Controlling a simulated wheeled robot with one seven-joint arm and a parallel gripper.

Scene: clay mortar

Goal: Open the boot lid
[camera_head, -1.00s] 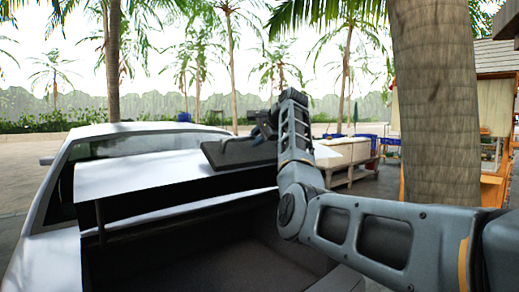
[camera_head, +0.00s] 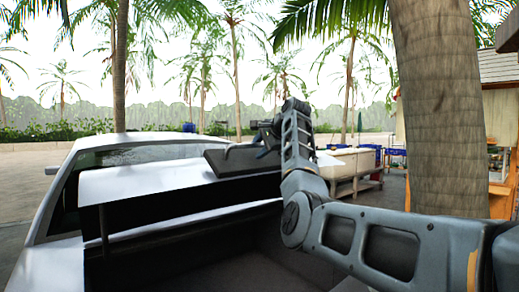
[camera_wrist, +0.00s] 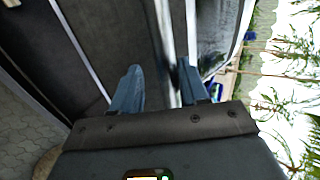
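My gripper (camera_head: 262,132) is at the dark end section on the lid's right side, partly hidden by my arm. In the wrist view, the two blue fingers (camera_wrist: 160,90) are apart, on either side of a bright lid edge (camera_wrist: 167,30). Whether both fingers touch it is unclear.
A thick palm trunk (camera_head: 445,110) stands close on the right, near an orange stall (camera_head: 500,175). A pale counter (camera_head: 350,165) is behind my arm. Open paving (camera_head: 25,185) lies left of the car.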

